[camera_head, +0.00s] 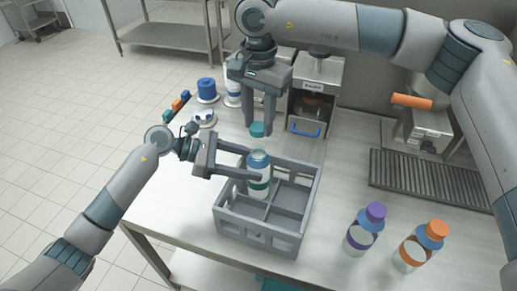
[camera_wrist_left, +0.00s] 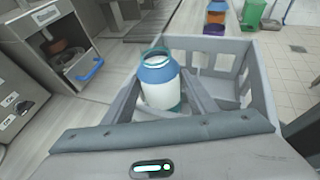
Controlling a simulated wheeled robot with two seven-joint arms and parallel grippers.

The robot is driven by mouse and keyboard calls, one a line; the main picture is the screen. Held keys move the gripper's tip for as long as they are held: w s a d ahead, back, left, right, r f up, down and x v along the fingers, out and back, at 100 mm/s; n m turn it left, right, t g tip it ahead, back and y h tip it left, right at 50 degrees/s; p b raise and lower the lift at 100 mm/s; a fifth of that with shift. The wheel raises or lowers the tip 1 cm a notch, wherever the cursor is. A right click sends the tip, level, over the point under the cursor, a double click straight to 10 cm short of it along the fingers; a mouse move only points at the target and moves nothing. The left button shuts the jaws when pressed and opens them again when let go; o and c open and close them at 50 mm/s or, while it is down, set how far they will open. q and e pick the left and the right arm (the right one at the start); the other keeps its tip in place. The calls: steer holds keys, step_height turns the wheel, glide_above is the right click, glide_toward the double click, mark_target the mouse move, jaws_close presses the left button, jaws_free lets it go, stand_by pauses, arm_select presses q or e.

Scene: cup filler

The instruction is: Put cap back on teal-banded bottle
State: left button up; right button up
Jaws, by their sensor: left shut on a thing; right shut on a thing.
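The teal-banded bottle (camera_head: 258,168) stands upright and uncapped in the back left part of the grey crate (camera_head: 268,238). My left gripper (camera_head: 255,164) is shut on the bottle from the left. In the left wrist view, the bottle (camera_wrist_left: 160,88) shows a blue shoulder, a white body and an open teal-rimmed neck between the two fingers. My right gripper (camera_head: 260,127) is shut on the teal cap (camera_head: 257,130) and points down. In the head view the cap appears just above the bottle's mouth, apart from it; the exact alignment is unclear.
A purple-capped bottle (camera_head: 365,228) and an orange-capped bottle (camera_head: 423,245) stand right of the crate. A machine with a blue handle (camera_head: 304,128) stands behind. A blue-topped item (camera_head: 206,88) is at the back left. A dark grate (camera_head: 425,180) lies at right. The crate's other visible compartments are empty.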

mark_target(258, 149)
steer(key=shift+f, duration=2)
steer(key=shift+f, duration=0.1)
steer(key=shift+f, duration=0.8)
steer(key=shift+f, duration=0.5)
